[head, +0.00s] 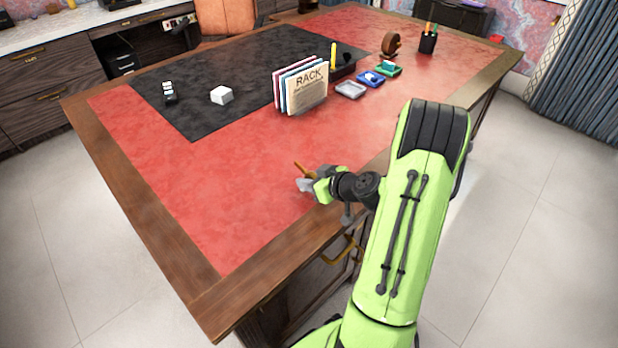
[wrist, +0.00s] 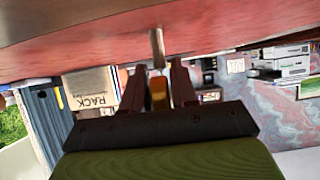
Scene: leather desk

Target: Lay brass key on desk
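The brass key (head: 302,169) shows as a small orange-brown piece at my gripper in the head view. In the wrist view the brass key (wrist: 158,93) is between the two fingers, with a paler metal length reaching toward the desk surface. My gripper (head: 312,183) is shut on it, low over the front part of the desk (head: 220,205). The wrist view shows my gripper (wrist: 157,78) with the desk (wrist: 80,40) across the top of the picture. I cannot tell whether the key touches the leather.
A rack (head: 305,88) of upright folders stands behind my gripper. A white cube (head: 221,95) sits on the black mat (head: 200,125). The red leather at left front is clear.

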